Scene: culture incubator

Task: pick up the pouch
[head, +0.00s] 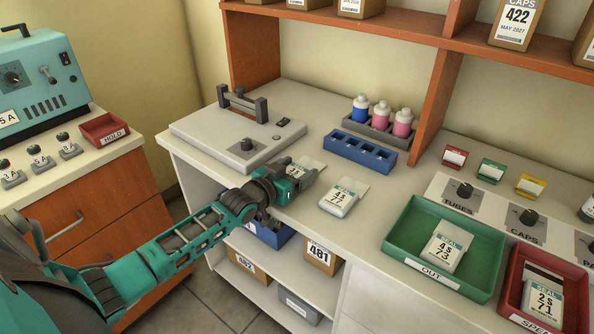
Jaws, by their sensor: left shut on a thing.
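My left gripper (306,181) reaches in over the front of the white counter and is shut on a white pouch (309,164). That pouch has a green-edged label and is partly hidden behind the gripper. I cannot tell whether it is clear of the counter. A second white pouch (343,197), its label also printed with large characters, lies on the counter just right of the gripper. Another pouch (445,246) lies in the green OUT tray (396,236), and one more (543,303) lies in the red tray (512,290). My right gripper is not in view.
A grey lidded device (205,128) stands behind and left of the gripper. A blue rack (360,151) and a grey rack of bottles (381,128) stand behind the pouches. Boxes sit on the shelf below. The counter between the second pouch and the green tray is clear.

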